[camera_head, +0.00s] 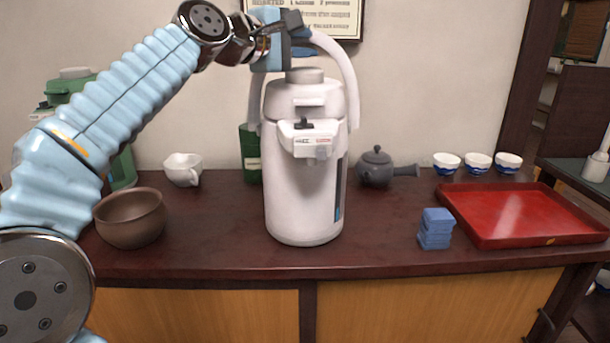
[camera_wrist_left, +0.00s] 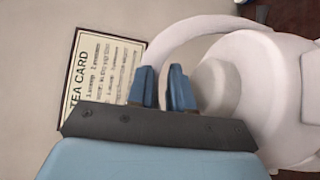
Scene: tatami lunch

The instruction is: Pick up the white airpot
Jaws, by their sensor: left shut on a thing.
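The white airpot (camera_head: 303,195) is upright at the middle of the dark counter, its base appearing to rest on the counter top. Its carrying handle (camera_head: 344,70) is raised in an arch over the lid. My left gripper (camera_head: 303,42) reaches in from the upper left and is shut on the top of the handle. In the left wrist view, the blue fingers (camera_wrist_left: 162,82) stand on either side of the white handle (camera_wrist_left: 205,27), with the airpot's body (camera_wrist_left: 285,90) to the right. My right gripper does not show.
A brown bowl (camera_head: 131,218), white cup (camera_head: 183,169) and green airpot (camera_head: 122,165) stand left. A dark green box (camera_head: 250,155) and grey teapot (camera_head: 375,168) stand behind. Blue blocks (camera_head: 435,229), a red tray (camera_head: 520,213) and several small bowls (camera_head: 477,163) lie right.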

